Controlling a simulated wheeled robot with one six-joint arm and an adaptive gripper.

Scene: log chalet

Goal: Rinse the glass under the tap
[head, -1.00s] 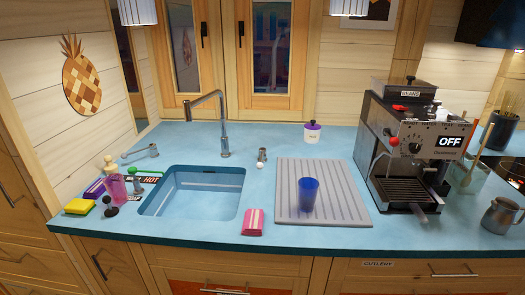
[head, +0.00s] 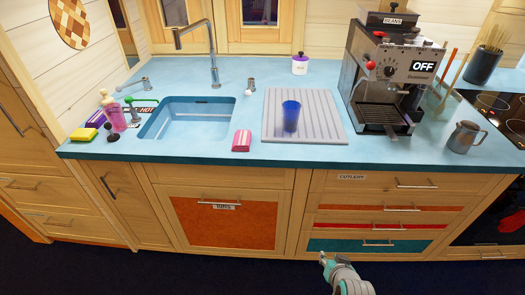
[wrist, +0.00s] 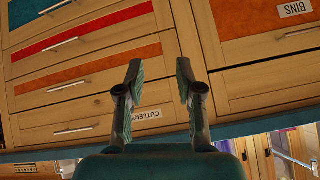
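The blue glass (head: 291,116) stands on the ribbed grey draining mat (head: 330,130), right of the sink. The tall metal tap (head: 212,60) rises behind the sink (head: 185,128), its spout reaching over the basin's left part. No water shows at the spout. My gripper (head: 323,258) is low in front of the drawers, below the worktop and well away from the glass. In the wrist view my gripper (wrist: 159,67) has its two fingers apart with nothing between them, facing the drawer fronts.
A pink packet (head: 242,141) lies near the front edge between sink and mat. A coffee machine (head: 385,80) stands right of the mat, with a metal jug (head: 464,137) beyond. A soap bottle (head: 113,112) and yellow sponge (head: 84,134) are left of the sink.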

